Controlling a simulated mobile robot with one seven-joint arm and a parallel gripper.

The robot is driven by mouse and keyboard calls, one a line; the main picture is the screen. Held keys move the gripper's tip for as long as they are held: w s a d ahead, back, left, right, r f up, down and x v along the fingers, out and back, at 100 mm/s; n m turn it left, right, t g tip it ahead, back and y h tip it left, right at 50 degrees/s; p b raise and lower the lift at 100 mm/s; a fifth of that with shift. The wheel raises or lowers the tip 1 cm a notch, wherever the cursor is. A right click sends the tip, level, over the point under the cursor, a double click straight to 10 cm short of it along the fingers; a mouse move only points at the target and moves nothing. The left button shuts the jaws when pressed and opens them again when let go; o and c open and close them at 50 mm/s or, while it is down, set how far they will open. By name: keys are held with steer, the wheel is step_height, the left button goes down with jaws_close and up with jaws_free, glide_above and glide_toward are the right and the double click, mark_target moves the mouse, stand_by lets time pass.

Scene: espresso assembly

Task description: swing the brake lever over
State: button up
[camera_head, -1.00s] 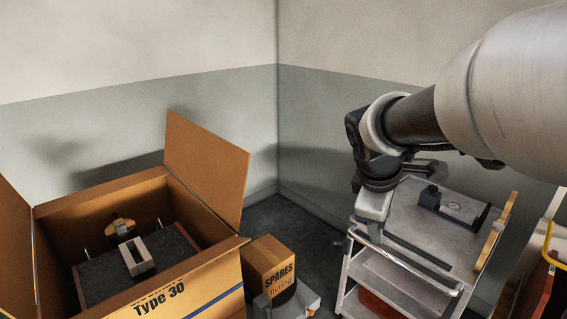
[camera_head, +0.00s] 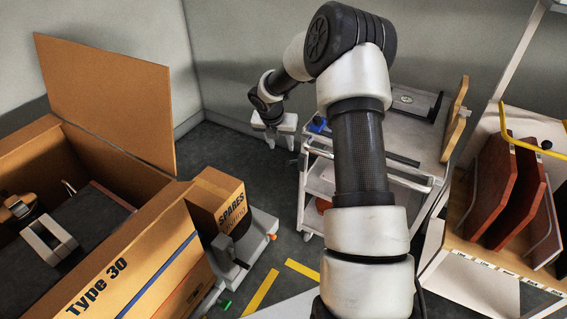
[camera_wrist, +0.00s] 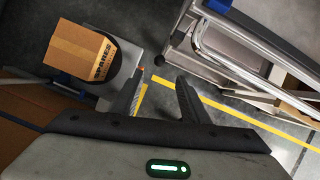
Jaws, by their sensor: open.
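My gripper (camera_head: 275,142) hangs just left of the metal trolley (camera_head: 405,137), pointing down. In the wrist view my gripper (camera_wrist: 156,86) has its two dark fingers apart with nothing between them, and floor shows below. A small blue part (camera_head: 317,125) sits at the trolley's left corner, right of my gripper. A blue part also shows at the top edge of the wrist view (camera_wrist: 220,5). The trolley's tubular handle (camera_wrist: 232,62) runs right of the fingers.
A spares box (camera_head: 220,200) sits on a grey wheeled base (camera_head: 262,228) at the lower middle. A large open carton (camera_head: 125,277) fills the left. A rack with brown boards (camera_head: 492,190) stands right. Floor with yellow lines (camera_head: 262,292) lies between.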

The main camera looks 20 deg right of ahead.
mark_target(286, 161)
steer(key=b+x, duration=0.2)
steer(key=x, duration=1.3)
steer(key=shift+a, duration=0.1)
steer(key=shift+c, duration=0.3)
steer(key=shift+f, duration=0.1)
jaws_close()
